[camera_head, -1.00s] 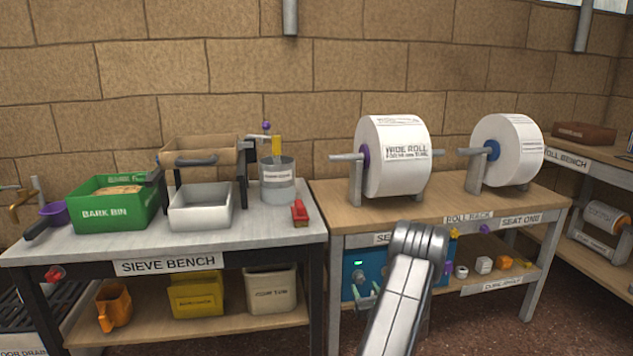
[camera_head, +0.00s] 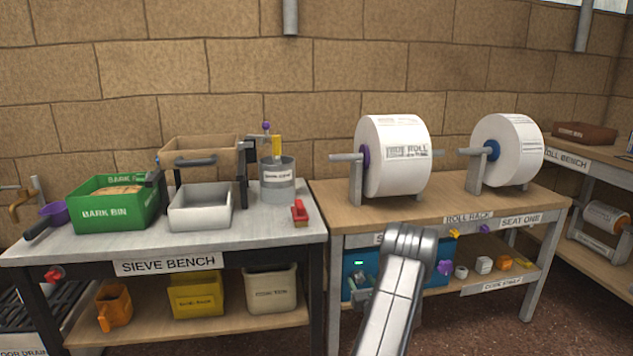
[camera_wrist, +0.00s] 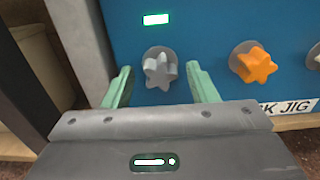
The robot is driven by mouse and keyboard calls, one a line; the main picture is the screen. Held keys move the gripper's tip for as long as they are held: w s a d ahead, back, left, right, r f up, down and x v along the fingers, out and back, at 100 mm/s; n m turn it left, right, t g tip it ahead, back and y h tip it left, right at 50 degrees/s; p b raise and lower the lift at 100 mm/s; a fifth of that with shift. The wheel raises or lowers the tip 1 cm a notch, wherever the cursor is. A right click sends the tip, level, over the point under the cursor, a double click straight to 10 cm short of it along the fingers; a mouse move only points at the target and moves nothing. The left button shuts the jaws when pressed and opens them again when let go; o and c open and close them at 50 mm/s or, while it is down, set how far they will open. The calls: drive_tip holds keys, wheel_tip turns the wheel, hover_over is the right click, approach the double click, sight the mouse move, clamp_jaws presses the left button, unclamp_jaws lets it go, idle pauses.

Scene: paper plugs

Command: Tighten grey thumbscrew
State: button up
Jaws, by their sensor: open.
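The grey thumbscrew (camera_wrist: 160,71) is star-shaped and sits on the blue jig panel (camera_wrist: 205,22), just below a lit green indicator (camera_wrist: 156,19). My gripper (camera_wrist: 161,80) is open, with its two green fingers on the left and right of the grey thumbscrew. I cannot tell whether either finger touches it. An orange thumbscrew (camera_wrist: 253,64) sits to the right on the same panel. In the head view, the blue jig (camera_head: 435,248) is on the lower shelf and my arm partly covers it. The grey thumbscrew cannot be made out clearly there.
A grey post (camera_wrist: 78,40) stands close to the left of the panel. A third knob (camera_wrist: 314,57) is cut off at the right edge. The sieve bench (camera_head: 240,240) stands to the left, and small coloured parts, including a white one (camera_head: 484,265), lie right of the jig.

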drive_tip(key=c, duration=1)
drive_tip(key=shift+o, duration=0.2)
clamp_jaws()
drive_tip(key=shift+c, duration=0.9)
unclamp_jaws()
drive_tip(key=m, duration=0.3)
drive_tip(key=o, duration=1.1)
drive_tip(key=shift+o, duration=0.2)
drive_tip(key=shift+s, duration=0.1)
